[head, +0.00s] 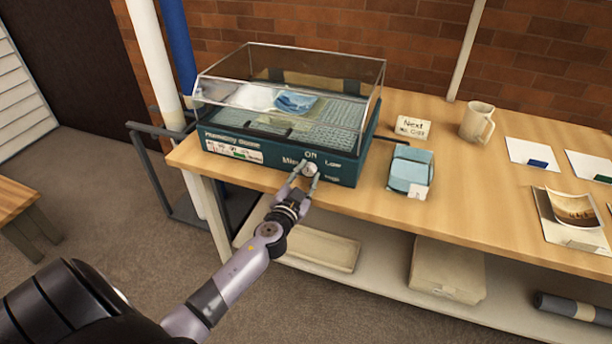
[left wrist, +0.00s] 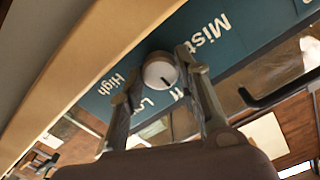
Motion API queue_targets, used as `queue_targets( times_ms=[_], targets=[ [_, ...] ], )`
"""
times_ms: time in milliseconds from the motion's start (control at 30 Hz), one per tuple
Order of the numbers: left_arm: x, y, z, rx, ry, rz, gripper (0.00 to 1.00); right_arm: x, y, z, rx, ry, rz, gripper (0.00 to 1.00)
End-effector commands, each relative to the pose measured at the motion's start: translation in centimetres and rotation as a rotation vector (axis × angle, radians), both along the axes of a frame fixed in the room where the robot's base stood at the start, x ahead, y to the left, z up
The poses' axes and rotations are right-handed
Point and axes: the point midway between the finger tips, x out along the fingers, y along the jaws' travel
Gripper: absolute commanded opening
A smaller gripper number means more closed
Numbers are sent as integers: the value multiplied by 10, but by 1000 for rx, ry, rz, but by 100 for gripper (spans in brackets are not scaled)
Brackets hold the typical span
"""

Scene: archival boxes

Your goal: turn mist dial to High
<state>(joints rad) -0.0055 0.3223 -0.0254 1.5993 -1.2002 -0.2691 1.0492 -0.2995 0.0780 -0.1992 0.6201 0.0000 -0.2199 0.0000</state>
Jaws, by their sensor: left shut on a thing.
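The mist dial (head: 310,170) is a small pale round knob on the front panel of the teal humidity chamber (head: 340,172). In the left wrist view the dial (left wrist: 158,72) has a short dark pointer mark, which seems to point toward the partly hidden "Off" label. "Low" is partly covered by a finger, and "High" (left wrist: 111,85) lies farther round. My left gripper (head: 304,174) has its two fingers on either side of the dial, shut on it; they also show in the left wrist view (left wrist: 163,76). My right gripper is not in view.
The chamber has a clear lid (head: 290,65) and stands on the wooden bench (head: 470,195). To its right are a blue box (head: 410,170), a "Next" card (head: 413,126), a mug (head: 477,122) and papers. Boxes (head: 447,270) lie on the shelf below.

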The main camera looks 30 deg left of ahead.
Motion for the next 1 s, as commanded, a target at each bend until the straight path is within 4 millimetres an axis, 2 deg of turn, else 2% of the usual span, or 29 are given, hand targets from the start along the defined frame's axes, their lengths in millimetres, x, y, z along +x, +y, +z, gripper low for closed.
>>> queue_targets(
  times_ms=[467, 1000],
  targets=[
    [0, 0, -1, 86, 21, 0, 3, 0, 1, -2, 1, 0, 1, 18],
    [0, 0, 0, 540, 130, 0, 3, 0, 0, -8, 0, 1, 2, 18]
  ],
)
